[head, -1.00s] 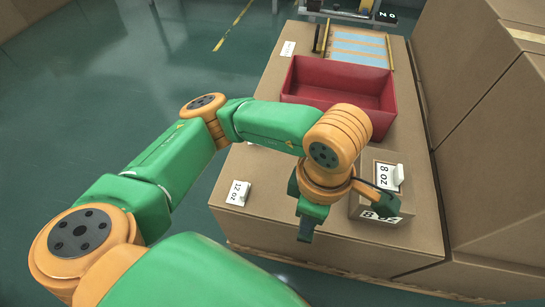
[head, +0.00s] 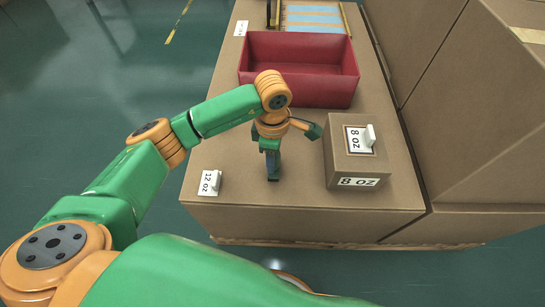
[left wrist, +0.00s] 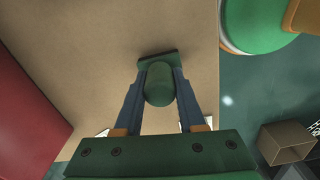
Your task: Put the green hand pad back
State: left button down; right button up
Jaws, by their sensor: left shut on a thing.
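My left gripper (head: 272,170) is over the cardboard-topped table (head: 235,145), between the 12 oz card and the 8 oz box. In the left wrist view, the left gripper (left wrist: 160,95) is shut on the green hand pad (left wrist: 158,84). The pad has a rounded grip between the two fingers and a flat dark green plate at its far end. In the head view the pad is small and hard to separate from the fingers. I cannot tell whether it touches the table top. My right gripper is not in view.
A red open bin (head: 255,95) stands behind the gripper and looks empty. A cardboard box marked 8 oz (head: 340,165) stands to the right. A white 12 oz card (head: 209,183) lies front left. Large cartons (head: 430,60) block the right side. A blue-striped rack (head: 313,15) is behind the bin.

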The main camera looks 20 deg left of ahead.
pick_arm(q)
jog(key=shift+f, duration=0.2)
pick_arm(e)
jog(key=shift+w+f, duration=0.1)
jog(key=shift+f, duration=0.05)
pick_arm(q)
jog(key=c, duration=0.5)
grip_release()
jog(key=shift+r, duration=0.1)
jog(key=shift+r, duration=0.1)
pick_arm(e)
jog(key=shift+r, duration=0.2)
pick_arm(q)
notch_tip(320, 180, up, 12)
jog(key=shift+r+p, duration=0.1)
jog(key=shift+p, duration=1.05)
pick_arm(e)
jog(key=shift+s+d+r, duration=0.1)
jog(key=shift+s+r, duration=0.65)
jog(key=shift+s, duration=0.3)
